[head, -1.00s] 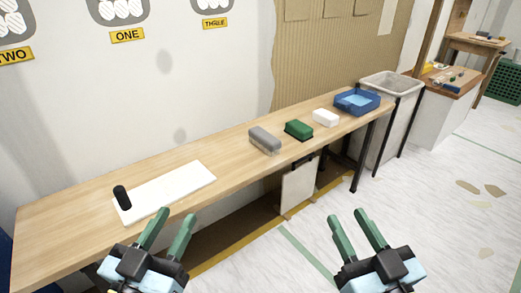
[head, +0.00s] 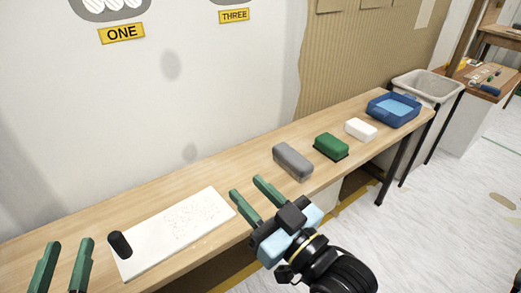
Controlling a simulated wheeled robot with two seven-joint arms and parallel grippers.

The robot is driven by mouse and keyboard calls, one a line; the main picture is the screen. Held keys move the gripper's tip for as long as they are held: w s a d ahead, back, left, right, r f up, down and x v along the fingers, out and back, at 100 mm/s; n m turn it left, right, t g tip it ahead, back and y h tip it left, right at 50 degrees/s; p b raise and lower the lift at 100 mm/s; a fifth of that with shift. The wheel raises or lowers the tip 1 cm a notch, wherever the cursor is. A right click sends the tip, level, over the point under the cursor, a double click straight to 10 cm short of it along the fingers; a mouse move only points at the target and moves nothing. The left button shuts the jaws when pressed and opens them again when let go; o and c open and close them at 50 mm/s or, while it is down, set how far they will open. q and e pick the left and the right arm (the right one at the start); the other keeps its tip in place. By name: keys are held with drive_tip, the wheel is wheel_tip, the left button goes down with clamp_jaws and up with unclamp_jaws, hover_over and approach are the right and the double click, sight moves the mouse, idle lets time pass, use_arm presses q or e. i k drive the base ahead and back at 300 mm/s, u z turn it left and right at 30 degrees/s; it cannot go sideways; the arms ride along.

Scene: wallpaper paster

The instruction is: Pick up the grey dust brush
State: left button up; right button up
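The grey dust brush (head: 292,162) lies on the long wooden table, in the middle of a row of things, left of a green block-shaped brush (head: 331,147). My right gripper (head: 248,192) is open and empty, to the left of and nearer than the grey brush, its fingers pointing toward the table's front edge between the white sheet and the brush. It does not touch the brush. My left gripper (head: 66,262) is open and empty at the lower left, with only its fingers in view, near the table's front left part.
A white sheet (head: 185,228) with faint marks lies on the wooden table (head: 165,198), with a black cylinder (head: 120,244) at its left end. A white block (head: 361,129) and a blue tray (head: 404,118) stand to the right. A grey bin (head: 428,88) is past the table's end.

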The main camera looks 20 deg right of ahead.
sight(297, 165)
drive_tip(key=z, duration=0.35)
drive_tip(key=i, duration=0.8)
drive_tip(key=z, duration=0.6)
